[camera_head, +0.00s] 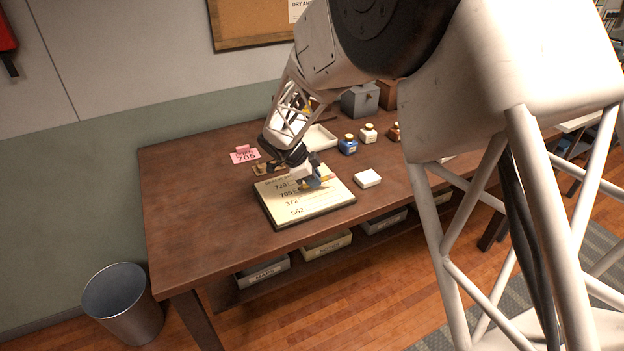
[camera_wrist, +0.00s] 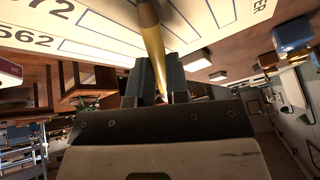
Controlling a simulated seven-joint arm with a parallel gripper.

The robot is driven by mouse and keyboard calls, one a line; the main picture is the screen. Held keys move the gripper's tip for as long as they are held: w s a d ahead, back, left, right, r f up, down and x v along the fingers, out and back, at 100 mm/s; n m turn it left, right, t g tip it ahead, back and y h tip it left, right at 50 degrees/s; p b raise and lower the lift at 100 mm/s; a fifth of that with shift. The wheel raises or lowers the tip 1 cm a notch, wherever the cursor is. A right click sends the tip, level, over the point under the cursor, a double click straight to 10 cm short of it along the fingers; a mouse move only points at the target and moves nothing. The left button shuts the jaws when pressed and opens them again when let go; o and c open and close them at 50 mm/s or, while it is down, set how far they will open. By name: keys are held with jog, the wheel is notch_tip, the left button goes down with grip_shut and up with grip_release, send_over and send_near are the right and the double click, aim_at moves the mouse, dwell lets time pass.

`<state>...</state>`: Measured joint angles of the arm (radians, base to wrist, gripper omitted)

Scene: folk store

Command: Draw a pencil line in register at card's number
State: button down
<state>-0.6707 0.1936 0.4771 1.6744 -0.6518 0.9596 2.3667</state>
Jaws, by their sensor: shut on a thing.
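The register (camera_head: 322,203) lies open on the wooden table, with printed numbers 720, 705, 372 and 562 down its left side. A pink card (camera_head: 245,156) reading 705 stands behind it to the left. My gripper (camera_head: 313,179) is over the register, near the 705 row, shut on a yellow pencil (camera_head: 326,178). In the wrist view the pencil (camera_wrist: 151,35) runs from between the fingers (camera_wrist: 158,80) up to the page (camera_wrist: 105,22). I cannot tell whether its tip touches the paper.
A small white block (camera_head: 367,178) lies right of the register. Blue (camera_head: 348,145), white (camera_head: 368,134) and brown (camera_head: 394,132) ink bottles, a pale tray (camera_head: 320,138) and a grey box (camera_head: 359,101) stand behind. The table's left front is clear.

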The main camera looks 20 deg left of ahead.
jog(key=shift+w+d+f, duration=0.15)
jog(key=shift+w+d, duration=0.35)
jog(key=shift+d, duration=0.1)
dwell(0.9)
jog(key=shift+w+d, duration=0.45)
jog(key=shift+w, duration=0.05)
dwell(0.7)
jog(key=shift+w+d, duration=2.15)
jog(key=shift+d, duration=0.05)
dwell(3.1)
